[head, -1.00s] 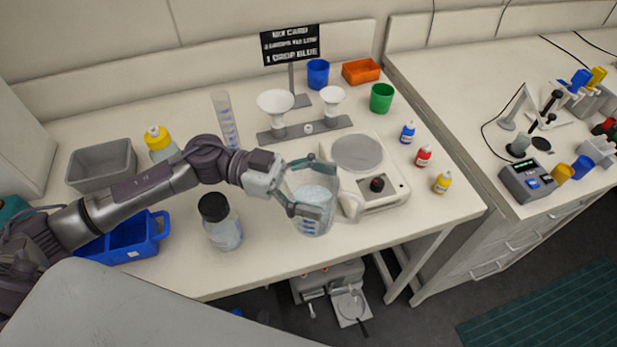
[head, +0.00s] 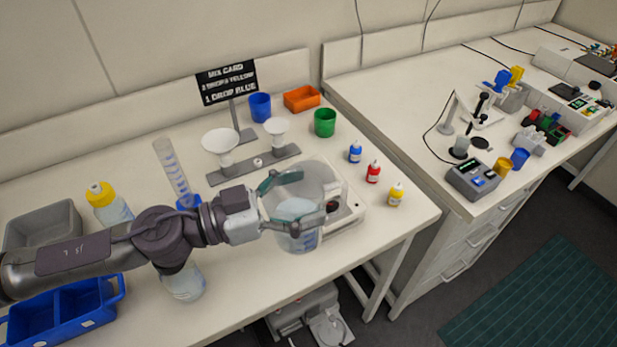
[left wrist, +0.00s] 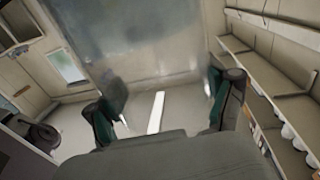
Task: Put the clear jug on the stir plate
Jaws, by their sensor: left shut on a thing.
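The clear jug (head: 297,240) holds some pale liquid and looks upright in the head view. My left gripper (head: 293,203) is shut on it, with one finger on each side. The white stir plate (head: 347,212) is behind and to the right of the jug. The jug covers much of the plate's round top and left side, and I cannot tell how high its base is. In the left wrist view, the fingers (left wrist: 165,105) stand on either side of a blurred see-through surface. My right gripper is not in view.
Blue, red and yellow dropper bottles (head: 373,172) stand right of the plate. A funnel rack (head: 255,168) is behind. A bottle (head: 185,283) and a blue tray (head: 70,305) lie by my left arm. The mix card (head: 227,83) stands at the back.

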